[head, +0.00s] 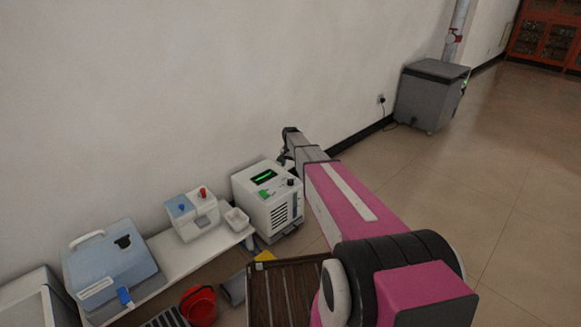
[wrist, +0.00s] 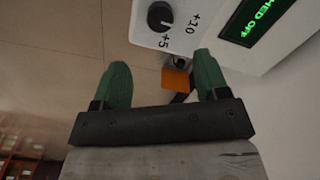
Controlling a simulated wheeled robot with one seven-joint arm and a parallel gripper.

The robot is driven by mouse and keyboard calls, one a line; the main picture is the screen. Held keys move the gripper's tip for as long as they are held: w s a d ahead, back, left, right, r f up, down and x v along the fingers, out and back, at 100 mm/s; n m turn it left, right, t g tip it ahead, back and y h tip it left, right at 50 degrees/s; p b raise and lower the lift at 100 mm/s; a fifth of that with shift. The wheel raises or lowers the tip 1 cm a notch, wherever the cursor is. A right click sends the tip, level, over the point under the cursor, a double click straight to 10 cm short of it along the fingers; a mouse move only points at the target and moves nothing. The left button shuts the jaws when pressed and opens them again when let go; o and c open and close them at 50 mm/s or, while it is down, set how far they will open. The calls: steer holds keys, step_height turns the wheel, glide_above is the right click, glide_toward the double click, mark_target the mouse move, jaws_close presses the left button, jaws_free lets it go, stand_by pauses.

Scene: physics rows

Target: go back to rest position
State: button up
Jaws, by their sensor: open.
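My gripper (wrist: 163,82) shows in the wrist view with its two green fingertips spread apart and nothing between them. Past the fingertips is a white machine with a black knob (wrist: 160,16) marked +5 and +10 and a green-lit display (wrist: 256,18). In the head view my pink and grey arm reaches away from me, and its end is beside this white machine (head: 268,202), at its upper right. The gripper's fingers are hard to make out there. I cannot tell whether they touch the machine.
Left of the machine, a low white table (head: 190,255) holds a small white device (head: 193,217) and a blue-grey case (head: 110,268). A red bucket (head: 199,305) and a dark slatted surface (head: 290,293) are near the front. A grey cabinet (head: 428,97) stands farther back; the floor at right is clear.

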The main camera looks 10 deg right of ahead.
steer(key=s+r+n, duration=0.2)
steer(key=s+r, duration=0.1)
steer(key=s, duration=1)
steer(key=s+r+n, duration=0.2)
steer(key=s+r, duration=0.2)
steer(key=s, duration=0.9)
steer(key=s+r+n, duration=0.1)
steer(key=s+r, duration=0.2)
steer(key=s, duration=1.1)
steer(key=shift+r+n, duration=0.2)
steer(key=shift+n, duration=0.2)
